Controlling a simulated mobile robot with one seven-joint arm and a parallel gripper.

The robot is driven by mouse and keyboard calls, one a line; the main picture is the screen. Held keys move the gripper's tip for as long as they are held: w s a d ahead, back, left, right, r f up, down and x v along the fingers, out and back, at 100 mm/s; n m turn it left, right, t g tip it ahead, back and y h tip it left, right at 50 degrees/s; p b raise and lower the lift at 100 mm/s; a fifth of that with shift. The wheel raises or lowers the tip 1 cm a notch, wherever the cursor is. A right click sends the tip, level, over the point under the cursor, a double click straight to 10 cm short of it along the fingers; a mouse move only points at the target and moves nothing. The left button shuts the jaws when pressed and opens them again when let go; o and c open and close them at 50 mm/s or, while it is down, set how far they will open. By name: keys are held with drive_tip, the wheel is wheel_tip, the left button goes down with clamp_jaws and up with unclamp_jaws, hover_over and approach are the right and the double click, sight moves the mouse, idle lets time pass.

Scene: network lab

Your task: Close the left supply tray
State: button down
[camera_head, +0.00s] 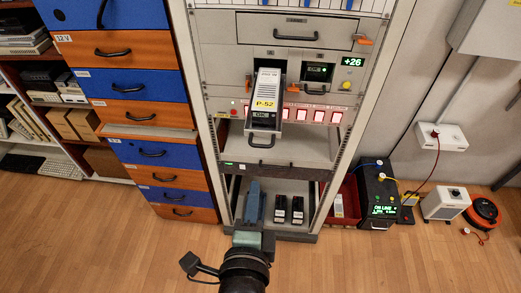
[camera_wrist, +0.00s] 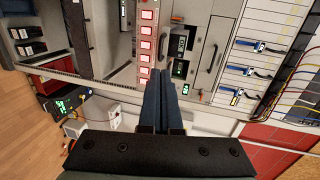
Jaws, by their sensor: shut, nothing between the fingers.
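The left supply tray (camera_head: 264,138) sticks out of the rack's left bay. It carries a pale module with a yellow P-52 label (camera_head: 264,104) and has a dark handle at its front. My gripper (camera_head: 254,184) is shut and empty, its blue fingers pointing toward the rack. In the head view it appears below the tray handle, with a visible gap in the picture. In the wrist view the shut fingers (camera_wrist: 161,76) lie before the rack face; I cannot clearly make out the left tray there.
The right bay's module (camera_head: 317,72) sits flush in the rack (camera_head: 357,90), beside a green +26 display (camera_head: 351,62). Red lit switches (camera_head: 312,116) run below. Black units (camera_head: 289,208) stand on the low shelf. A blue and orange drawer cabinet (camera_head: 150,153) stands left. Floor in front is clear.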

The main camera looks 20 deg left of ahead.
drive_tip(key=p, duration=0.3)
approach(260, 146)
drive_tip(key=x, duration=0.5)
drive_tip(key=shift+x, duration=0.9)
drive_tip(key=shift+w+f, duration=0.1)
